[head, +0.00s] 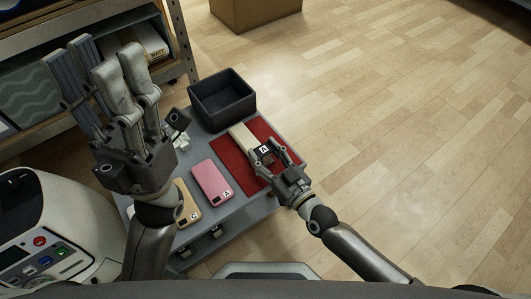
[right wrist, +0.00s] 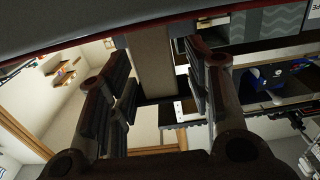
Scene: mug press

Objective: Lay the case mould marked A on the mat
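In the right wrist view, the fingers (right wrist: 157,85) close in on both sides of the mould (right wrist: 150,60). Whether the mould's underside touches the mat cannot be told. My left gripper (head: 100,75) is raised at the left, with its fingers spread and empty.
A black open bin (head: 222,100) stands behind the mat on the grey table. A pink phone case (head: 211,181) lies left of the mat, and a tan one marked C (head: 186,203) lies further left. A white machine with buttons (head: 50,235) stands at the lower left.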

